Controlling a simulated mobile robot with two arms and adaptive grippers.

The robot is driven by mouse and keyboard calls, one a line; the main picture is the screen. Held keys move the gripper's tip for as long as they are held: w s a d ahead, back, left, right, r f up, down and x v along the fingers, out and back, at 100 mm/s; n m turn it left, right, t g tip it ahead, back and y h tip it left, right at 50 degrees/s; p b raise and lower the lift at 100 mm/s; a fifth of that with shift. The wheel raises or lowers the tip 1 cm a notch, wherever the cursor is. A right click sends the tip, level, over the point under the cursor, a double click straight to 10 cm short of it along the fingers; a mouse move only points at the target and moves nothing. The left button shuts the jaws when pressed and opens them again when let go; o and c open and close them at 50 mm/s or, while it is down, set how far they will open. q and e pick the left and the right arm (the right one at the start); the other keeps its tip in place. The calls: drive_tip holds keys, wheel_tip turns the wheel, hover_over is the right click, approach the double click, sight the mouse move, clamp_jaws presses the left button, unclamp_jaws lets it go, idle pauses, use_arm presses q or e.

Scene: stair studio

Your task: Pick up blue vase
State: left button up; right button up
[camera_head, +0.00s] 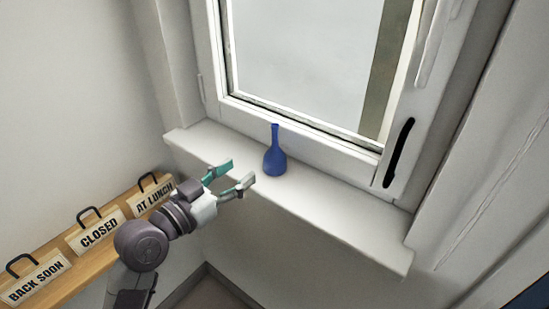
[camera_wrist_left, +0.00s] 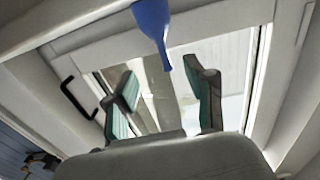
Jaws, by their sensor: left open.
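The blue vase (camera_head: 275,158) stands upright on the white window sill, with a round body and a narrow neck. In the left wrist view the blue vase (camera_wrist_left: 153,22) appears at the top, upside down in the picture, its neck pointing down between the fingers. My left gripper (camera_head: 240,176) is open and empty, with its fingertips just left of the vase at the sill's front edge, apart from it. In the left wrist view both fingers of my left gripper (camera_wrist_left: 160,92) are spread. My right gripper is not in view.
The white sill (camera_head: 340,215) is clear to the right of the vase. The window frame (camera_head: 300,123) rises close behind it, with a black handle (camera_head: 398,153) at right. A wooden shelf (camera_head: 75,277) at left holds signs, including the CLOSED sign (camera_head: 98,232).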

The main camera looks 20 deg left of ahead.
sight(273, 146)
use_arm(q)
drive_tip(key=p+x, duration=0.1)
drive_tip(key=x, duration=0.6)
drive_tip(key=shift+w+d+p, duration=0.2)
drive_tip(key=shift+w+p, duration=0.1)
drive_tip(key=shift+w, duration=0.05)
drive_tip(key=shift+w+r, duration=0.15)
drive_tip(key=shift+w, duration=0.15)
drive_tip(key=p+x, duration=0.1)
drive_tip(key=x, duration=0.2)
drive_tip(key=shift+w+d+p, duration=0.1)
drive_tip(key=shift+w+p, duration=0.2)
drive_tip(key=shift+w, duration=0.05)
drive_tip(key=shift+w+d, duration=0.2)
drive_tip(key=shift+w, duration=0.25)
drive_tip(key=shift+s, duration=0.1)
clamp_jaws()
